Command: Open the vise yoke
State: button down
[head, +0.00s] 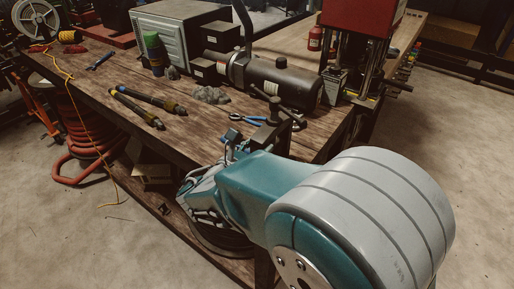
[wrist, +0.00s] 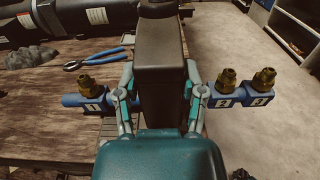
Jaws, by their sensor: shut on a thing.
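The vise yoke (wrist: 160,55) is a dark upright block in the middle of the wrist view. In the head view a dark vise part (head: 272,115) stands at the bench's near edge. My gripper (wrist: 160,103) has one finger on each side of the dark block, shut on it. Its fingertips (head: 233,150) are mostly hidden by my arm in the head view. The yoke looks upright; its lower part is hidden behind my gripper.
Blue blocks with brass fittings sit left (wrist: 92,92) and right (wrist: 228,90) of the yoke. Blue-handled pliers (wrist: 95,60) lie on the bench behind. A black cylinder (head: 283,82) and two dark hoses (head: 145,105) lie on the bench (head: 80,82). Open floor is at right.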

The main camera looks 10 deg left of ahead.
aim_at(272, 121)
jog(key=w+r+g, duration=0.1)
jog(key=w+d+r+g+y, duration=0.1)
jog(key=w, duration=0.1)
jog(key=w+d+r+g, duration=0.1)
jog(key=w+r+g, duration=0.1)
jog(key=shift+w+d+y, duration=0.1)
jog(key=shift+w+y, duration=0.1)
jog(key=shift+y, duration=0.2)
jog(key=w+d+g, duration=0.1)
jog(key=w, duration=0.1)
jog(key=w+d+g+y, duration=0.1)
jog(key=w+g, duration=0.1)
jog(key=w+r+g+y, duration=0.1)
jog(key=w, duration=0.2)
jog(key=shift+d+g, duration=0.3)
jog(key=shift+d, duration=0.1)
jog(key=shift+w+d+f+g+y, duration=0.1)
jog(key=shift+w+d+g+y, duration=0.1)
jog(key=shift+w+g, duration=0.25)
jog(key=shift+w+d+f+g+y, duration=0.1)
jog(key=shift+w+d+g, duration=0.15)
jog(key=shift+w, duration=0.35)
jog(key=shift+c, duration=1)
grip_release()
jog(key=shift+a, duration=0.2)
